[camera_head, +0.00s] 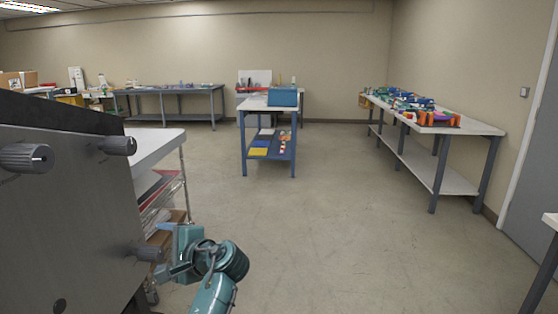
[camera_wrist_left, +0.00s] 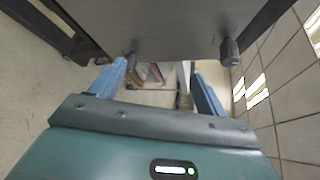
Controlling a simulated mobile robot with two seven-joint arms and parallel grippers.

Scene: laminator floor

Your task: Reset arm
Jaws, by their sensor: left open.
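My left gripper (camera_head: 167,250) is in the lower left of the head view, beside the dark grey machine (camera_head: 65,215). Its fingers point left toward the machine's side, near a lower dark knob (camera_head: 147,252). In the left wrist view, the two blue fingers of my left gripper (camera_wrist_left: 160,70) are spread apart with nothing held between them. The machine's grey panel (camera_wrist_left: 155,25) fills the top of that view. One knob (camera_wrist_left: 132,62) shows close to the left finger; I cannot tell whether they touch. My right gripper is not in view.
Upper knobs (camera_head: 27,158) stick out from the machine. A white-topped wire rack (camera_head: 155,146) stands behind it. A blue cart (camera_head: 268,134) stands mid-room, and a long table with colourful items (camera_head: 465,129) runs along the right. The floor (camera_head: 330,220) between is clear.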

